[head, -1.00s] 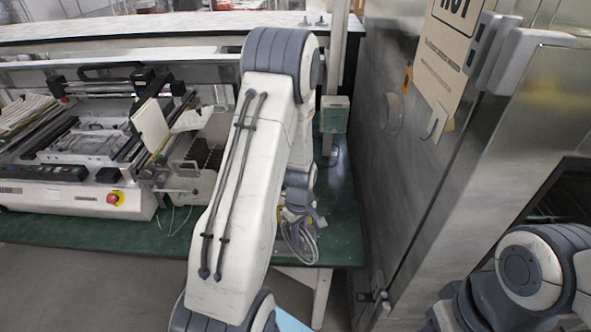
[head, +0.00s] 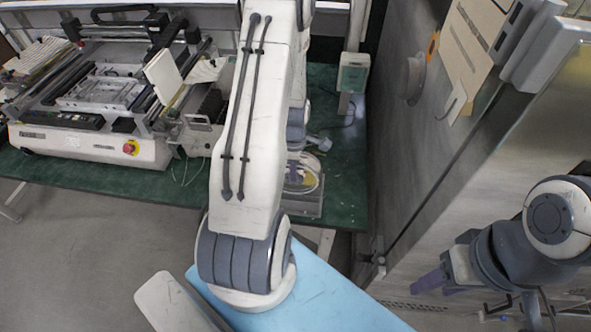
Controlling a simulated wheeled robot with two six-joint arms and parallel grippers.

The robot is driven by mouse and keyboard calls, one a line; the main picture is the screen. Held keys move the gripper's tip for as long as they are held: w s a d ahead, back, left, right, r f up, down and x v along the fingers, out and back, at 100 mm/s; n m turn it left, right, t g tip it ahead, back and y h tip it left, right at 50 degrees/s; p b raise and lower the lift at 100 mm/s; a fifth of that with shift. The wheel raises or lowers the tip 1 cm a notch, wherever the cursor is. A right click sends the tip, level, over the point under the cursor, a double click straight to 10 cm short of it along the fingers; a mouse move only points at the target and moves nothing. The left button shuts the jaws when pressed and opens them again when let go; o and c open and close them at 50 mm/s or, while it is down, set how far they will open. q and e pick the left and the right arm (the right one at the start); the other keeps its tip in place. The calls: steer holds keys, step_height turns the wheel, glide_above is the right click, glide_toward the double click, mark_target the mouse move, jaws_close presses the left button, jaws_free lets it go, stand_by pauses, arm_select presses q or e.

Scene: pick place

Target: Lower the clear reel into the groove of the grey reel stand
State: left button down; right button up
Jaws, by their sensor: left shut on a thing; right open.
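My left arm rises through the middle of the head view and hides much of what lies behind it. Just right of it, my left gripper (head: 293,172) shows only in part, low over the green bench. It is shut on the clear reel (head: 316,181), which shows as a pale, see-through ring partly covered by the arm. A grey base, the grey reel stand (head: 305,206), shows beneath the reel. Its groove is hidden, and I cannot tell whether the reel touches it. My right gripper (head: 430,283) is open and empty at the lower right, away from the bench; one purple finger shows clearly.
A white machine (head: 95,146) with a red button fills the bench's left. A small grey-green box (head: 353,73) stands behind the reel. A tall metal cabinet (head: 440,140) closes off the right side. The green bench top (head: 345,185) is clear just right of the stand.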

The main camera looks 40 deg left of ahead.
mark_target(295, 188)
arm_select(q)
steer(key=shift+d, duration=0.1)
stand_by(0.3)
steer(key=shift+f, duration=0.15)
steer(key=shift+f+b, duration=1.4)
steer(key=shift+f, duration=0.2)
steer(key=shift+f, duration=0.15)
steer(key=shift+f+b, duration=1.15)
steer(key=shift+f, duration=0.2)
steer(key=shift+f, duration=0.15)
steer(key=shift+f+b, duration=0.65)
steer(key=shift+f, duration=0.1)
steer(key=shift+c, duration=2.2)
jaws_free()
